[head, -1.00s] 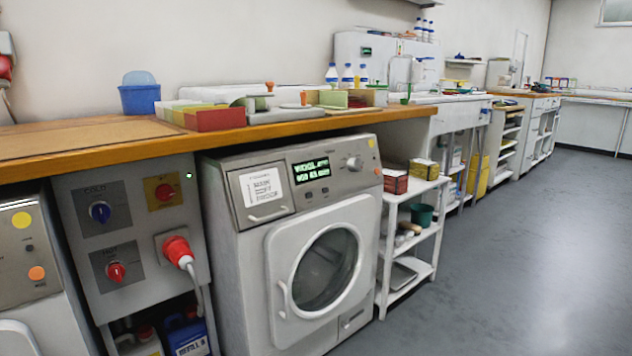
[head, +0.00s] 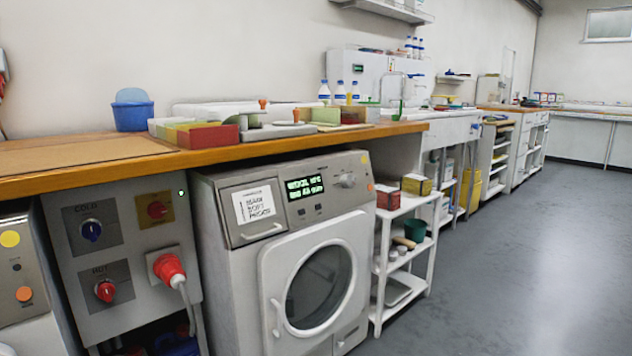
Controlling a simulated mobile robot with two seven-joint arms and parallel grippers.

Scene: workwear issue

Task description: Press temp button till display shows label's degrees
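The washing machine (head: 232,285) stands under the wooden counter, its round door (head: 320,287) shut. Its green-lit display (head: 305,187) shows two lines of text, too blurred to read for sure. Small dark buttons (head: 310,210) sit just below the display; which one is the temp button I cannot tell. A round knob (head: 346,181) is to the right of the display. A white label (head: 255,205) with dark print is on the drawer front, left of the display; its words are too small to read surely. Neither of my grippers is in view.
The wooden counter (head: 90,153) overhangs the machine and holds a blue tub (head: 134,115) and a red box (head: 208,136). A switch panel with a red plug (head: 168,268) is left of the machine. A white shelf cart (head: 402,257) stands to its right. The grey floor (head: 520,270) at right is clear.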

